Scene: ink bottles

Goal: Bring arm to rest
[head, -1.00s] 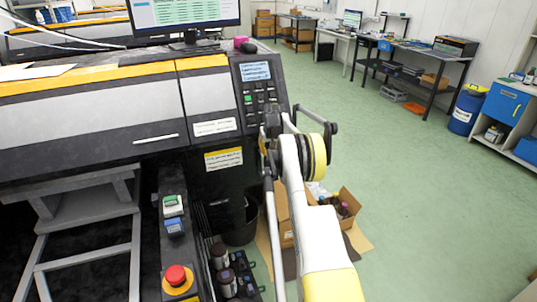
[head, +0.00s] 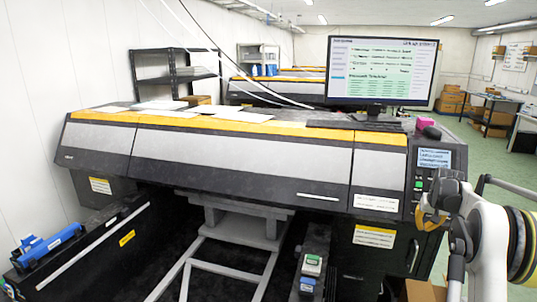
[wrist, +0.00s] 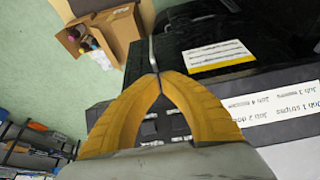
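My arm stands at the right edge of the head view, with my gripper (head: 430,222) in front of the printer's right end. In the wrist view, the two yellow fingers of my gripper (wrist: 158,76) meet at their tips. No ink bottle shows between them. A thin grey rod (wrist: 152,52) shows just beyond the tips; I cannot tell whether they touch it. Ink bottles (wrist: 88,43) stand in an open cardboard box on the floor in the wrist view.
The wide printer (head: 240,160) fills the middle of the head view. A monitor (head: 381,72) stands at its right end, above the control panel (head: 434,160). The cardboard box (wrist: 122,30) lies beyond my fingers in the wrist view. Green floor (wrist: 30,50) is open beside it.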

